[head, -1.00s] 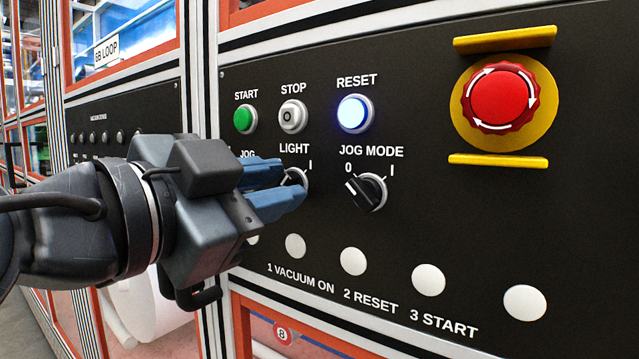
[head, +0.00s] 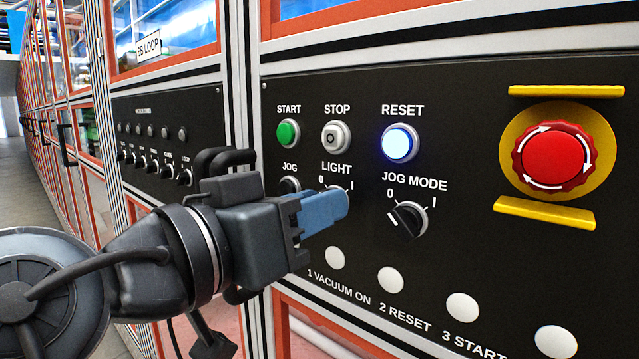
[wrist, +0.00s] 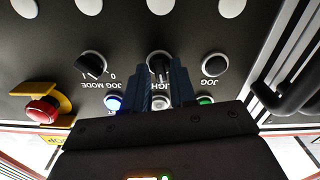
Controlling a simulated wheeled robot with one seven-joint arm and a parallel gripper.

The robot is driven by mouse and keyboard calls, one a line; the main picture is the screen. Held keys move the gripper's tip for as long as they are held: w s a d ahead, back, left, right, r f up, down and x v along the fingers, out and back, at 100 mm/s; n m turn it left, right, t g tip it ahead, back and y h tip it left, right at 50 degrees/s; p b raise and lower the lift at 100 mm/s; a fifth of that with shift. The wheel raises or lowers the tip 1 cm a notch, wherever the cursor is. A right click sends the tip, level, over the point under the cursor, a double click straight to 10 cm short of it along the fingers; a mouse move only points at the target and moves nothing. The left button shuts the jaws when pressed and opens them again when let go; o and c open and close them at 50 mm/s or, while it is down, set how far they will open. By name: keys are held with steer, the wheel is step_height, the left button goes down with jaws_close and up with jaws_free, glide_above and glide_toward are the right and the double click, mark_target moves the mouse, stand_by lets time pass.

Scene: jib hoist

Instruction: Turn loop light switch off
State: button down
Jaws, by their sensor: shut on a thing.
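The light switch (wrist: 159,60) is a black rotary knob in a silver ring on the black control panel (head: 560,270), below the LIGHT label with marks 0 and I. My gripper (head: 338,206) comes from the left, and its blue fingers are shut on the knob. In the wrist view my gripper (wrist: 164,72) has one finger on each side of the knob. The fingers hide most of the knob in the head view, so I cannot tell its exact setting.
The jog knob (head: 289,186) is close on the left and the jog mode knob (head: 408,220) on the right. Start (head: 288,133), stop (head: 336,138) and lit reset (head: 400,144) buttons sit above. A red emergency stop (head: 554,159) is far right. Several white discs line the panel below.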

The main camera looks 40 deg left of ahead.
steer(key=shift+f+n+p, duration=0.1)
steer(key=shift+n+p, duration=2.75)
steer(key=shift+n, duration=0.55)
steer(key=c, duration=1.1)
jaws_free()
steer(key=shift+c, duration=0.2)
steer(key=s+b, duration=0.1)
steer(key=s, duration=0.6)
steer(key=shift+s+a+b, duration=0.3)
steer(key=shift+s+a, duration=0.05)
steer(key=shift+s, duration=0.05)
